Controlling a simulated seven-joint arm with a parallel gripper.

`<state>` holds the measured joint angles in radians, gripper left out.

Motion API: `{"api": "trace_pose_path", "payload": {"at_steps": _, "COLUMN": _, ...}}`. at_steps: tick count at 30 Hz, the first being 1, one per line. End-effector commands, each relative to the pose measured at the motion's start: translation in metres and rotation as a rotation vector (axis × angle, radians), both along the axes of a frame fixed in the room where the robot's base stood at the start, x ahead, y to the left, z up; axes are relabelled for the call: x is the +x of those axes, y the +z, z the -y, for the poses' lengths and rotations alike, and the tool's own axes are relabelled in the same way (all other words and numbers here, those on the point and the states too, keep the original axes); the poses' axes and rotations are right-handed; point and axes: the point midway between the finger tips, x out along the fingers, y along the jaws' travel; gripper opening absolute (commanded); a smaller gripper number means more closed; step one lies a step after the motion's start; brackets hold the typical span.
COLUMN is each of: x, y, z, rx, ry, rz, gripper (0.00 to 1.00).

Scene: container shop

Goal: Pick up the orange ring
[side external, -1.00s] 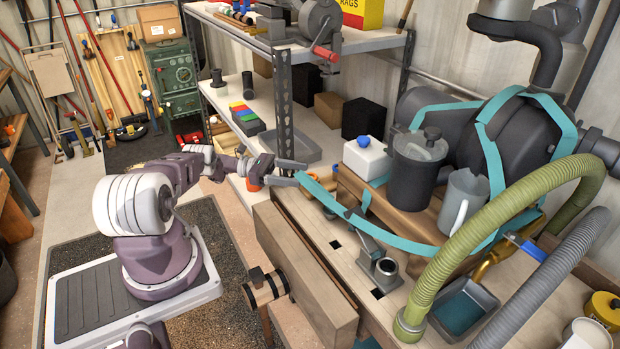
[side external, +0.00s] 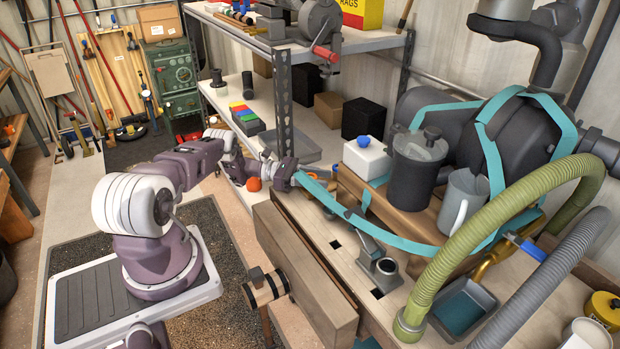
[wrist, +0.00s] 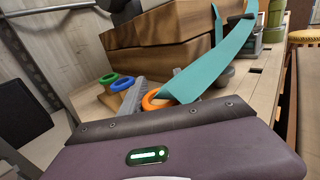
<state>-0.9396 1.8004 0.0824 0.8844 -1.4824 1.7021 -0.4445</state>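The orange ring (wrist: 152,103) shows in the wrist view, just beyond my gripper body, with a teal strap hiding part of it. My gripper (wrist: 182,82) has grey fingers apart on either side of the ring and strap; I see no grip on the ring. In the side external view my gripper (side external: 298,179) is at the bench's far left corner, beside the strap (side external: 340,208). The ring cannot be made out there.
A blue ring (wrist: 122,83) and a green ring (wrist: 108,77) lie left of the orange one. A wooden block (wrist: 170,42) stands behind.

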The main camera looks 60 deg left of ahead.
Motion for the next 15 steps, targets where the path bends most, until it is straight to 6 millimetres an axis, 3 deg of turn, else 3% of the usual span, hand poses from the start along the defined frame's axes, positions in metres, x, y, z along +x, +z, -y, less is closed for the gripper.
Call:
{"api": "trace_pose_path", "payload": {"at_steps": 3, "x": 0.0, "y": 0.0, "z": 0.0, "rx": 0.0, "ry": 0.0, "rz": 0.0, "gripper": 0.01}}
{"api": "trace_pose_path", "payload": {"at_steps": 11, "x": 0.0, "y": 0.003, "z": 0.0, "rx": 0.0, "ry": 0.001, "rz": 0.0, "gripper": 0.0}}
{"api": "trace_pose_path", "payload": {"at_steps": 15, "x": 0.0, "y": 0.017, "z": -0.001, "rx": 0.0, "ry": 0.001, "rz": 0.0, "gripper": 0.0}}
